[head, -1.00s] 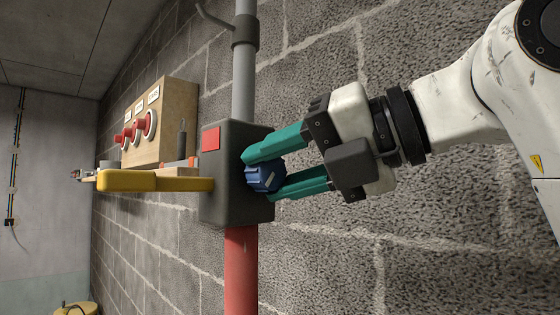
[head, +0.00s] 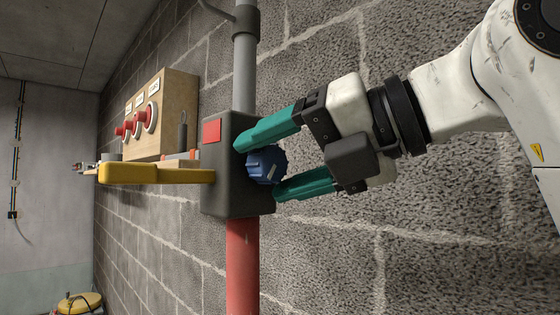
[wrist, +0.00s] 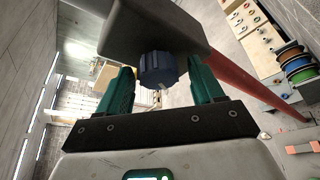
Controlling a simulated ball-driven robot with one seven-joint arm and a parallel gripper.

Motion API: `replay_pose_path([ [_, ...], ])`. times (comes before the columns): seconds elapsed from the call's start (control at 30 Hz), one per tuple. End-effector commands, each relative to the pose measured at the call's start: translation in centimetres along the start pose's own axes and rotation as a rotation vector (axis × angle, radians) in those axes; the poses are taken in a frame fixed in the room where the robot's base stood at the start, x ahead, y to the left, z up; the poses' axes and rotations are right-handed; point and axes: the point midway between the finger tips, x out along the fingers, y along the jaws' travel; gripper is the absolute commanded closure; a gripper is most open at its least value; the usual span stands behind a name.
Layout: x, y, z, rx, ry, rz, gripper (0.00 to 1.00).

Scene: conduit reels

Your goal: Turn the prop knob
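The blue ribbed knob (head: 266,165) sits on the front of a dark grey box (head: 225,190) fixed to a vertical pipe on the wall. The knob also shows in the wrist view (wrist: 158,70), under the box. My gripper (head: 257,168) has two teal fingers, one above and one below the knob in the head view. In the wrist view the fingers stand on either side of the knob, with a visible gap on each side. The gripper is open and holds nothing. Part of the knob's upper edge is hidden by the upper finger.
A grey pipe (head: 243,75) runs above the box and a red pipe (head: 241,265) below it. Reels (wrist: 295,62) show in the wrist view.

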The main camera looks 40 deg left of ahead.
Motion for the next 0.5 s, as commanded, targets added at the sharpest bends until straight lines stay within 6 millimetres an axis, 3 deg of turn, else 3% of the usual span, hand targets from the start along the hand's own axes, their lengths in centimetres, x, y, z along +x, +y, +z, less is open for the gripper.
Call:
replay_pose_path([
  [0.27,-0.3,0.1,0.1,0.0,-0.004,0.001,0.33],
  [0.5,-3.5,-0.1,0.1,0.0,-0.007,0.0,0.33],
])
